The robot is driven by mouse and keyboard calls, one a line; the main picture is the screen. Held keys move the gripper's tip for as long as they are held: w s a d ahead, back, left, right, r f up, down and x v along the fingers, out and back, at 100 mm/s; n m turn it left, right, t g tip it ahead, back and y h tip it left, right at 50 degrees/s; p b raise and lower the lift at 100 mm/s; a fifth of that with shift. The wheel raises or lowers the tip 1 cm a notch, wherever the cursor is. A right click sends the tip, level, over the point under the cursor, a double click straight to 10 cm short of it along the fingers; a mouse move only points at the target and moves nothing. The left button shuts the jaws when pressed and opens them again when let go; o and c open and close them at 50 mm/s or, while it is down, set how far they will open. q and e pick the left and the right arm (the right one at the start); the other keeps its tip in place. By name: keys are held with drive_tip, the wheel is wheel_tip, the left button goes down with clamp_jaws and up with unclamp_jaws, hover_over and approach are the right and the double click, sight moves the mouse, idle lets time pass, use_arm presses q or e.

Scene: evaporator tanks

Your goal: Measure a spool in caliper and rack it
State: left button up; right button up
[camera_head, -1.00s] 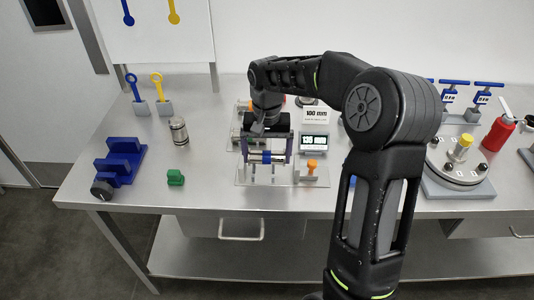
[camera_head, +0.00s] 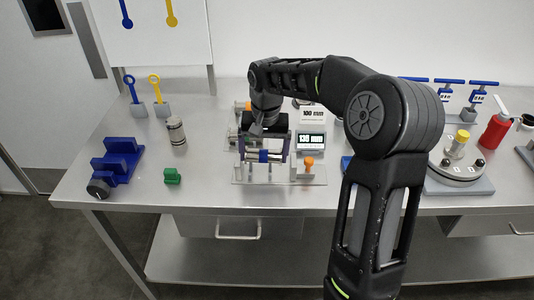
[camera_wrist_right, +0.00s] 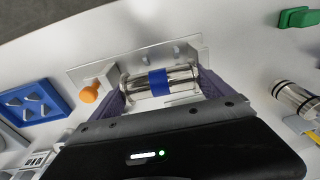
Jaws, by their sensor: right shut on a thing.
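A silver spool with a blue middle band (camera_head: 264,156) is at the caliper (camera_head: 307,176), which has a pale plate and an orange knob. My right gripper (camera_head: 263,153) reaches down from behind and is shut on this spool, one finger at each end. In the right wrist view the spool (camera_wrist_right: 158,82) lies level between the purple-grey fingers, beside the orange knob (camera_wrist_right: 89,94). I cannot tell whether it touches the caliper. The display (camera_head: 311,142) seems to read 136 mm. A blue stepped rack (camera_head: 121,158) stands at the left. My left gripper is not in view.
A silver cylinder with dark bands (camera_head: 177,133) stands upright behind a green block (camera_head: 172,176). A card (camera_head: 312,115) reads 100 mm. A round turntable (camera_head: 457,168) and a red bottle (camera_head: 495,131) stand at the right. The table between green block and caliper is clear.

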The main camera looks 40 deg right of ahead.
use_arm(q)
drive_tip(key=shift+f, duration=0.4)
use_arm(e)
drive_tip(key=shift+g, duration=0.4)
drive_tip(key=f, duration=0.1)
drive_tip(key=s+f, duration=0.1)
drive_tip(key=f, duration=0.1)
drive_tip(key=s+f, duration=0.1)
drive_tip(key=shift+d+f, duration=0.15)
drive_tip(key=shift+f, duration=0.05)
drive_tip(key=o, duration=1.4)
drive_tip(key=shift+w+r, duration=0.2)
drive_tip(key=shift+r, duration=0.25)
drive_tip(key=r, duration=0.1)
drive_tip(key=w+r+b, duration=0.1)
drive_tip(key=r, duration=0.1)
drive_tip(key=w+r, duration=0.1)
drive_tip(key=r, duration=0.1)
drive_tip(key=shift+a+r, duration=0.1)
drive_tip(key=shift+a, duration=0.1)
drive_tip(key=shift+t, duration=0.4)
drive_tip(key=r, duration=0.2)
drive_tip(key=s+r, duration=0.1)
drive_tip(key=r, duration=0.2)
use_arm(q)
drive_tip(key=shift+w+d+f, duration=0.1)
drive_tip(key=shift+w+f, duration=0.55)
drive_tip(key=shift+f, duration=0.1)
use_arm(e)
drive_tip(key=shift+r, duration=0.5)
